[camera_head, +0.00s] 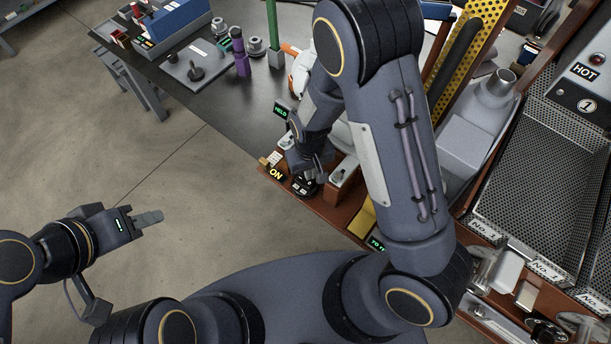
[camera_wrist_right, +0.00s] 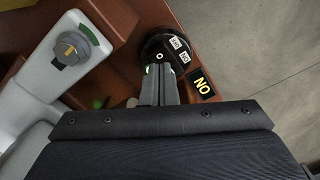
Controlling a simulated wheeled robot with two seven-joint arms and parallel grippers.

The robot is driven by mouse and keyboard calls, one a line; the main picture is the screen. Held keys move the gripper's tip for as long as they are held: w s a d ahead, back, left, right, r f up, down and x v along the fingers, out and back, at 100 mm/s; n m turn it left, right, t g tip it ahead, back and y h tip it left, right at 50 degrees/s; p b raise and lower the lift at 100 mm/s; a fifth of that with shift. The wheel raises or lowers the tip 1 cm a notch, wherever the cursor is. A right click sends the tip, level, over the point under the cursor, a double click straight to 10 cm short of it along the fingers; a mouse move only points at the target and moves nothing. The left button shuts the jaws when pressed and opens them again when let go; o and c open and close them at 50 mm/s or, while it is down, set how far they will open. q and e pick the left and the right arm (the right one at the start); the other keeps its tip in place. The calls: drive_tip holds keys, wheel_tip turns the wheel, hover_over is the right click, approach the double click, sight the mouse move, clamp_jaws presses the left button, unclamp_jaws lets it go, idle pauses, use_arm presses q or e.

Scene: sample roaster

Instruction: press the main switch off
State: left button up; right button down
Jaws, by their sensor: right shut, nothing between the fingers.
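The main switch is a round black part (camera_wrist_right: 166,48) with two small white marked keys, set on the brown wooden edge. In the head view the switch (camera_head: 304,187) lies partly under my right gripper. A black plate with yellow "ON" (camera_wrist_right: 201,84) is beside it, and this plate also shows in the head view (camera_head: 276,174). My right gripper (camera_wrist_right: 157,72) is shut and empty, its fingertips right at the near rim of the switch; I cannot tell whether they touch. My left gripper (camera_head: 157,217) is away over the floor at the left, fingers together and empty.
A grey knob with a yellow mark (camera_wrist_right: 70,48) sits on a white housing near the switch. A small green-lit display (camera_head: 281,112) is behind my right gripper. The dark table (camera_head: 240,120) holds a purple bottle (camera_head: 240,55). Open floor is at the left.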

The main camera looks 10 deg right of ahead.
sight(309, 183)
wheel_tip(309, 183, up, 4)
drive_tip(key=p, duration=0.2)
drive_tip(key=shift+p, duration=0.35)
idle(0.4)
